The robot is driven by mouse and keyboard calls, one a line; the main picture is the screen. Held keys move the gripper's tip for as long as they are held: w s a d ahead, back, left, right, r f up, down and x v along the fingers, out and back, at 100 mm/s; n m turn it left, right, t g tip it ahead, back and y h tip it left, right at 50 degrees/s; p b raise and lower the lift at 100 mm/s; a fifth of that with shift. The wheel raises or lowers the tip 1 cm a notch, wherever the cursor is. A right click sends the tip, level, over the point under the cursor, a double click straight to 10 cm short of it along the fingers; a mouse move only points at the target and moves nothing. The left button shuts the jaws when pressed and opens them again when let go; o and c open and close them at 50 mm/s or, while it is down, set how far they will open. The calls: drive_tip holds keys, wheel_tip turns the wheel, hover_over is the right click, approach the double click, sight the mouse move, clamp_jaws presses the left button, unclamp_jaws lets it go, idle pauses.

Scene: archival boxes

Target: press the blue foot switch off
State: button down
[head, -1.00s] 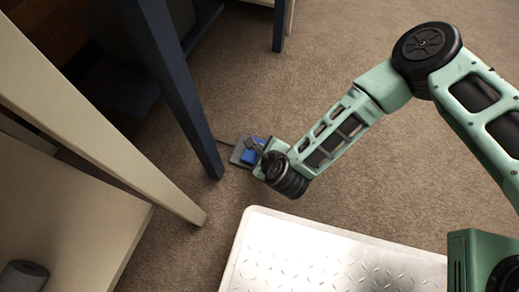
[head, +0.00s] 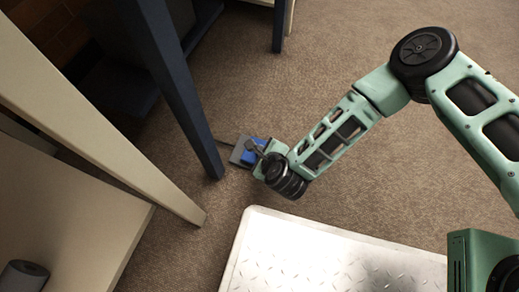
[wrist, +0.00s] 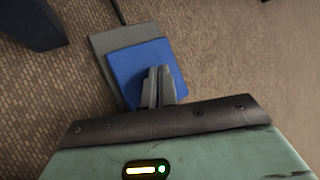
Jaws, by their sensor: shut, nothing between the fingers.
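The blue foot switch (head: 247,146) lies on the carpet beside a dark blue leg, partly hidden behind my wrist in the head view. In the wrist view its blue pedal (wrist: 137,62) sits on a grey base plate (wrist: 103,45), with a dark cable running off the far edge. My gripper (wrist: 160,72) is shut and empty, its fingertips over the near right part of the pedal. In the head view my gripper (head: 257,147) is at the switch. I cannot tell whether the fingertips touch the pedal or whether it is pressed down.
A dark blue leg (head: 180,95) stands just left of the switch, with a pale slanted beam (head: 100,130) farther left. A silver tread plate (head: 320,260) lies on the floor in front. Open carpet (head: 310,60) lies behind and to the right.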

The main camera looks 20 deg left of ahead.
drive_tip(key=shift+f, duration=0.45)
idle(0.3)
drive_tip(key=shift+r+p, duration=0.95)
wheel_tip(320, 180, up, 6)
drive_tip(key=p, duration=0.6)
idle(0.4)
